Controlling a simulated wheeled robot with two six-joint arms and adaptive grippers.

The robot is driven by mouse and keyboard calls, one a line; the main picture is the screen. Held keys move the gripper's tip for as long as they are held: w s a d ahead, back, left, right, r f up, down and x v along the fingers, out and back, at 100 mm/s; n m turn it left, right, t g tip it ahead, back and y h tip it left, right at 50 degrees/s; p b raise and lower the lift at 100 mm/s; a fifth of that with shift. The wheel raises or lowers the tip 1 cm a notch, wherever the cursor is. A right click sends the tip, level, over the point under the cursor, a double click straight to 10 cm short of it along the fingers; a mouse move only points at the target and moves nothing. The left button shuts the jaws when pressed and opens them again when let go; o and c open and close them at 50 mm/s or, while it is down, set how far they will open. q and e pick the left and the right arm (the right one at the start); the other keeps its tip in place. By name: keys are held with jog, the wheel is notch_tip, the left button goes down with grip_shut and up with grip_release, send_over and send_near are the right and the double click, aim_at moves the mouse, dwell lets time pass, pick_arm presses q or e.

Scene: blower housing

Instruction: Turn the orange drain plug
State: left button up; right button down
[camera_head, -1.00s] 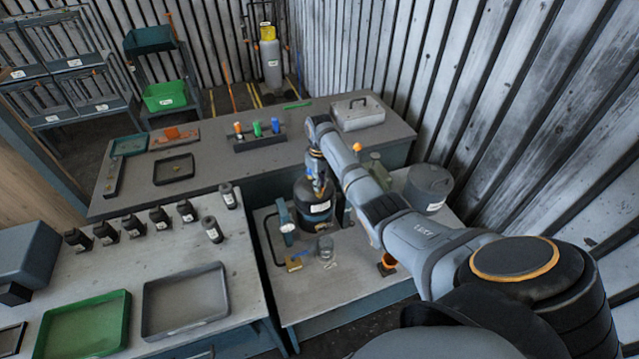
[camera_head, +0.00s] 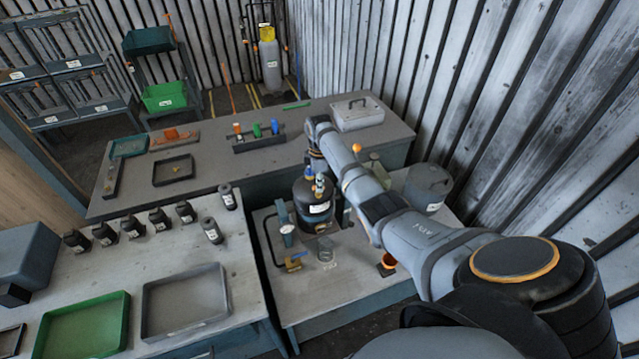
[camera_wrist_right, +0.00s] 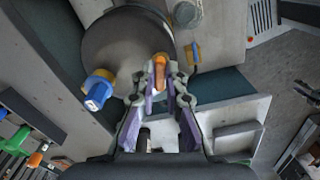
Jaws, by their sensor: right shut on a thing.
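In the right wrist view, my right gripper (camera_wrist_right: 160,80) is shut on the orange drain plug (camera_wrist_right: 160,62), which shows between its fingertips. The plug is over the edge of a dark round vessel (camera_wrist_right: 112,38). In the head view the dark vessel (camera_head: 313,213) stands on the right-hand bench, with a white label on its side. My right arm reaches across to it from the right. The right fingertips and the plug cannot be made out clearly there. A blue and yellow fitting (camera_wrist_right: 98,88) sits at the vessel's left in the wrist view. My left gripper is not in view.
A gauge (camera_head: 287,232), a brass valve with a blue lever (camera_head: 295,262) and a clear jar (camera_head: 325,248) stand near the vessel. A grey lidded pot (camera_head: 428,186) is to its right. Trays and several dark bottles occupy the left bench.

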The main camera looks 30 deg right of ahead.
jog(key=shift+w+n, duration=0.1)
jog(key=shift+n, duration=0.4)
jog(key=c, duration=1.4)
grip_release()
notch_tip(320, 180, up, 12)
